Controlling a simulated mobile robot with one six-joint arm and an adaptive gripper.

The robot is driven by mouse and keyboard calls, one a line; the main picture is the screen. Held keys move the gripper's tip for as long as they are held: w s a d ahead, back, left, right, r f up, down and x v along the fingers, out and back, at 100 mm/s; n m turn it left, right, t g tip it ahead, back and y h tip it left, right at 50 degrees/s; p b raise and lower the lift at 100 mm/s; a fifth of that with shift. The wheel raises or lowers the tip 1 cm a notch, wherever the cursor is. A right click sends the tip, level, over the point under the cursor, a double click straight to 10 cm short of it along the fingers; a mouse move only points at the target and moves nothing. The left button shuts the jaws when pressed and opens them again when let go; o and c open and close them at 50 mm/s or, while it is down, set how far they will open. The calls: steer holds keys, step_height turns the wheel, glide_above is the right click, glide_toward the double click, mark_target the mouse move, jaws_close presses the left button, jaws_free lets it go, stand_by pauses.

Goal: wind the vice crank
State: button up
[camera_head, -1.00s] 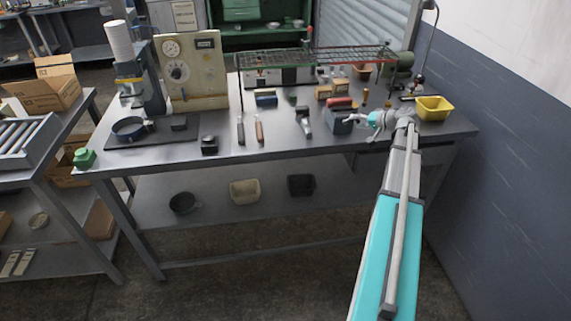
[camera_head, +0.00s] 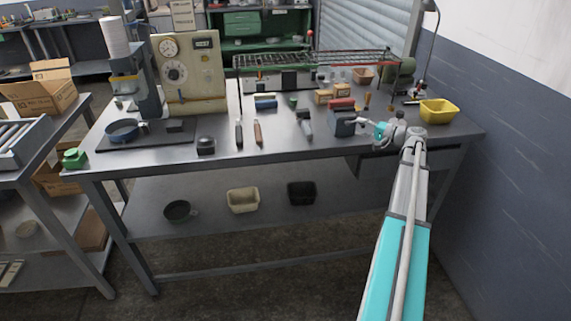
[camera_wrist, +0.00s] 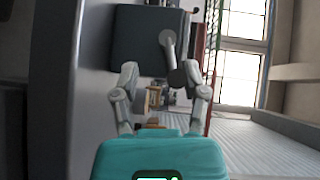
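My gripper (camera_head: 368,123) is just right of the vice. In the wrist view my gripper (camera_wrist: 160,75) has its two fingers spread, with the crank's knob between them, nearer the right finger. I cannot tell whether the finger touches it.
A yellow bin (camera_head: 437,112) stands right of my gripper. A wire rack (camera_head: 316,60) spans the back of the bench (camera_head: 285,153). Hand tools lie left of the vice, including a grey one (camera_head: 304,122). A wall (camera_head: 500,160) bounds the right side.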

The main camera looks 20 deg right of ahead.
steer(key=shift+f+m+t+b, duration=0.3)
steer(key=shift+f+b, duration=0.1)
steer(key=shift+b, duration=0.25)
steer(key=shift+s+d+r, duration=0.15)
steer(key=shift+s+d, duration=0.05)
steer(key=shift+s, duration=0.1)
steer(key=f+v, duration=0.1)
steer(key=v, duration=1.2)
steer(key=w+a+r+n+g+y+p, duration=0.1)
steer(key=w+a+g+p, duration=0.25)
steer(key=a, duration=0.65)
steer(key=w+a+n+g+p, duration=0.25)
steer(key=a+p, duration=0.25)
steer(key=a, duration=0.5)
steer(key=s+a+n+g+h+p, duration=0.1)
steer(key=a+g+p, duration=0.2)
steer(key=a, duration=0.6)
steer(key=s+a+r+n+g+h+p, duration=0.1)
steer(key=a+g+p, duration=0.2)
steer(key=a, duration=0.7)
steer(key=shift+s+r+h+p, duration=0.15)
steer(key=shift+r+h+p, duration=0.2)
steer(key=shift+p, duration=0.75)
steer(key=shift+a+n, duration=0.2)
steer(key=shift+n, duration=0.15)
